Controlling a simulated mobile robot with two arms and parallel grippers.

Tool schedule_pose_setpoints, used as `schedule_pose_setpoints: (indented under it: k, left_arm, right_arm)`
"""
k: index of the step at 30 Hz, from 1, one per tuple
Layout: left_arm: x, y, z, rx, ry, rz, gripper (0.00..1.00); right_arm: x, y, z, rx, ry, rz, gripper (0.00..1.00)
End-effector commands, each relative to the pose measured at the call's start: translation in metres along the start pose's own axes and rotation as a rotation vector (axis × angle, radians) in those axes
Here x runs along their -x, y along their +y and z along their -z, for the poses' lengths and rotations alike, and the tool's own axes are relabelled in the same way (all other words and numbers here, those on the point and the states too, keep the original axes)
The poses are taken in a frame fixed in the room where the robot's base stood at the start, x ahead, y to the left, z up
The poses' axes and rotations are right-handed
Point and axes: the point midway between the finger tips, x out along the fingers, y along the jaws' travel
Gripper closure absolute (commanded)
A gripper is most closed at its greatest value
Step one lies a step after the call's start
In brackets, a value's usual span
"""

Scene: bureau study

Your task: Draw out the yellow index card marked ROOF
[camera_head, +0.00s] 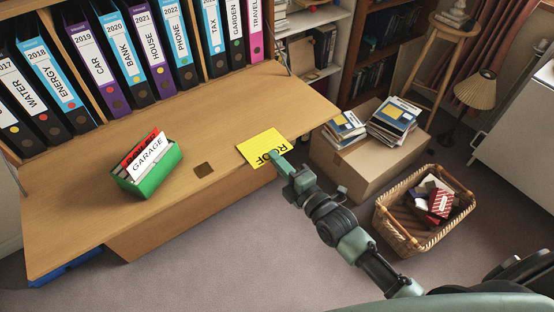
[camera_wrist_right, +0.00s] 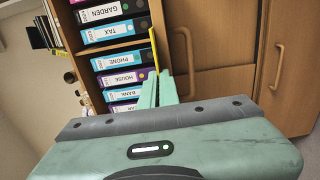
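The yellow card marked ROOF (camera_head: 262,145) is out of the green card box and shows over the front right part of the desk. My right gripper (camera_head: 276,158) is shut on its near edge. In the right wrist view the card (camera_wrist_right: 154,48) is seen edge-on, between the pale green fingers (camera_wrist_right: 158,88). How high it is above the desk is hard to tell. The green card box (camera_head: 152,178) stands on the desk to the left, with a white GARAGE card (camera_head: 147,153) in front and red cards (camera_head: 137,150) behind. My left gripper is not in view.
Labelled binders (camera_head: 103,62) fill the shelf behind the wooden desk (camera_head: 90,200). A cardboard box with books (camera_head: 365,160) and a wicker basket (camera_head: 395,230) stand on the floor at right. The desk middle is clear.

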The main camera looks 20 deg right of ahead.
Motion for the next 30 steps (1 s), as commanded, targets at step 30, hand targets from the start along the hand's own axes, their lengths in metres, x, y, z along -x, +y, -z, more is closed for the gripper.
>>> schedule_pose_setpoints:
  k: [30]
  left_arm:
    - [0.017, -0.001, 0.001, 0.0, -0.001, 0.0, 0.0]
  right_arm:
    - [0.04, 0.0, 0.0, 0.002, 0.0, 0.002, 1.0]
